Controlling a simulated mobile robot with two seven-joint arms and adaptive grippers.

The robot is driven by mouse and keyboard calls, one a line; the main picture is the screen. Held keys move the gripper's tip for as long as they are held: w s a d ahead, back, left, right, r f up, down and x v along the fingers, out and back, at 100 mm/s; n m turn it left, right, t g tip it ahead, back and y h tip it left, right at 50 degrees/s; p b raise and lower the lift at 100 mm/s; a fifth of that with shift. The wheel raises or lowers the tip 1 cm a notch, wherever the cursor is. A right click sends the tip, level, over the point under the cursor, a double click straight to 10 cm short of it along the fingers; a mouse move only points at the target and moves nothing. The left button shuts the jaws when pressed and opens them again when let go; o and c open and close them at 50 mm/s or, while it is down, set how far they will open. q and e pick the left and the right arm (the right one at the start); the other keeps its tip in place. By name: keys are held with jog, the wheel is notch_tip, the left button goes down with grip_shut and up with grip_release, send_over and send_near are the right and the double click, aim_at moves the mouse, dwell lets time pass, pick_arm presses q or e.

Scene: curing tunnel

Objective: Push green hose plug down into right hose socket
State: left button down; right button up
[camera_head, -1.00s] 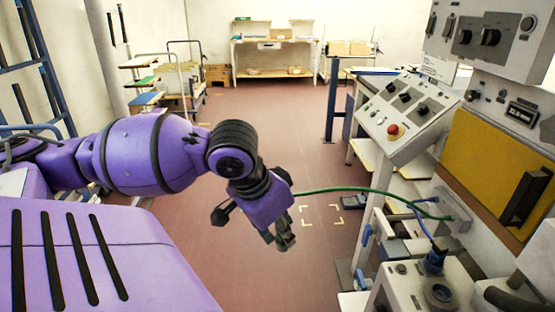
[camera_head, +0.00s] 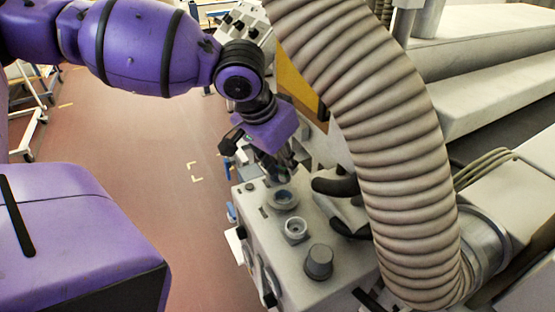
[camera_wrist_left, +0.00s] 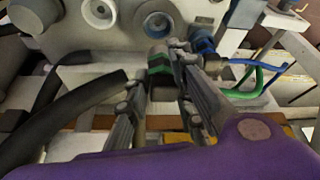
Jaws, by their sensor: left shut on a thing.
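My left gripper (camera_head: 284,170) is over the far end of the grey socket box (camera_head: 262,226). In the left wrist view, its fingers (camera_wrist_left: 164,88) are shut on the green hose plug (camera_wrist_left: 159,66), a grey cylinder with green bands. The plug's grey end points toward a ringed socket (camera_wrist_left: 158,20), apart from it in the picture; the exact gap is unclear. That socket appears in the head view (camera_head: 284,197), just in front of the gripper. A blue plug (camera_wrist_left: 204,46) sits at the neighbouring position. The green hose (camera_wrist_left: 262,84) runs off to the right. My right gripper is not in view.
A big ribbed duct (camera_head: 385,150) stands close on the right. Black hoses (camera_head: 335,187) curve beside the box. Open floor (camera_head: 190,230) lies to the left.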

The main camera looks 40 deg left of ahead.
aim_at(280, 174)
pick_arm(q)
jog(key=shift+s+a+f, duration=0.2)
jog(key=shift+s+f, duration=0.05)
jog(key=shift+f+b, duration=0.25)
jog(key=shift+b, duration=0.1)
jog(key=shift+w+f+b, duration=0.1)
jog(key=shift+f+b, duration=0.35)
jog(key=shift+f, duration=0.15)
jog(key=shift+f+b, duration=0.55)
jog(key=shift+f, duration=0.2)
jog(key=shift+f+b, duration=0.55)
jog(key=shift+f, duration=0.05)
jog(key=shift+f+b, duration=0.6)
jog(key=shift+f, duration=0.4)
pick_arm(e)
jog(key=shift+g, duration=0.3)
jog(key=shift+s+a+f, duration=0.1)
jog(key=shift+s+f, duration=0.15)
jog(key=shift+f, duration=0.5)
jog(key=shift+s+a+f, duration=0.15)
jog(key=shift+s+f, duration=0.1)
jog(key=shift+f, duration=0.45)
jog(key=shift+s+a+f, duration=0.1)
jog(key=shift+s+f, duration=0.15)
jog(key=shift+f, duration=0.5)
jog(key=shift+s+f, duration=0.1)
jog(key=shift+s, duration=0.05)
